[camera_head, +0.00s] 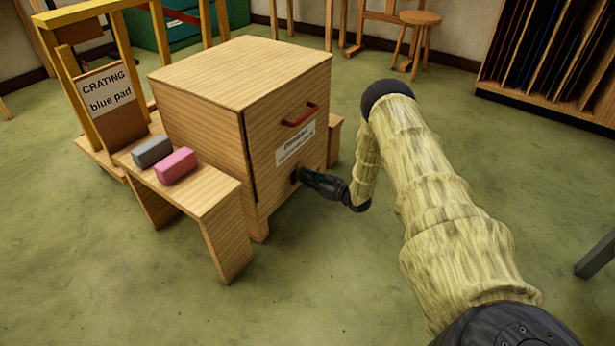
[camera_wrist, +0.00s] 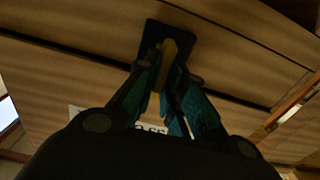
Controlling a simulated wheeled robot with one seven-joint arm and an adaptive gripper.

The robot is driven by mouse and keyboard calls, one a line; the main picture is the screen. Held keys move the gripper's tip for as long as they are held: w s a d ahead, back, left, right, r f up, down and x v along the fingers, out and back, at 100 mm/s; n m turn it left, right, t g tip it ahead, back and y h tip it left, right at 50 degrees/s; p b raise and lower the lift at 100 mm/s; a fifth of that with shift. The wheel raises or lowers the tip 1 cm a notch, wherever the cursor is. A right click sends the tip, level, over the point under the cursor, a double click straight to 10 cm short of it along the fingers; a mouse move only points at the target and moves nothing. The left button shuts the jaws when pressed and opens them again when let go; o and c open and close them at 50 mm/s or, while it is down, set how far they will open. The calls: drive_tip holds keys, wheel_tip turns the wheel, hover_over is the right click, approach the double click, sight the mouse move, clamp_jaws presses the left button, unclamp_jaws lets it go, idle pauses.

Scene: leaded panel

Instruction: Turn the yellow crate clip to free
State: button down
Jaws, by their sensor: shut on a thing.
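The wooden crate (camera_head: 215,125) stands on the floor, with a red handle (camera_head: 300,115) and a white label (camera_head: 295,148) on its front face. My gripper (camera_head: 303,178) reaches the low part of that face, below the label. In the wrist view, the yellow clip (camera_wrist: 169,47) sits on a dark plate (camera_wrist: 184,38) on the wood. My gripper (camera_wrist: 166,64) is shut on the clip, with a fingertip on each side of it. In the head view my gripper hides the clip. The clip looks roughly lengthwise to my fingers in the wrist view.
A low wooden bench (camera_head: 215,205) left of the crate holds a grey block (camera_head: 152,151) and a pink block (camera_head: 176,166). Behind is a yellow frame with a sign (camera_head: 105,91) reading "CRATING blue pad". A stool (camera_head: 420,19) stands far back. Green floor is clear in front.

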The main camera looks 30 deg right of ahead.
drive_tip(key=shift+n, duration=0.3)
drive_tip(key=n+p, duration=0.2)
drive_tip(key=n, duration=0.1)
drive_tip(key=n+p, duration=0.2)
drive_tip(key=n, duration=0.2)
drive_tip(key=a+n+p, duration=0.1)
drive_tip(key=n+p, duration=0.2)
drive_tip(key=n, duration=0.1)
drive_tip(key=shift+s+f, duration=0.25)
drive_tip(key=shift+s, duration=0.05)
drive_tip(key=n+p, duration=0.1)
drive_tip(key=n, duration=0.2)
drive_tip(key=n+p, duration=0.1)
drive_tip(key=n, duration=0.1)
drive_tip(key=shift+f+n, duration=0.4)
drive_tip(key=c, duration=1.5)
unclamp_jaws()
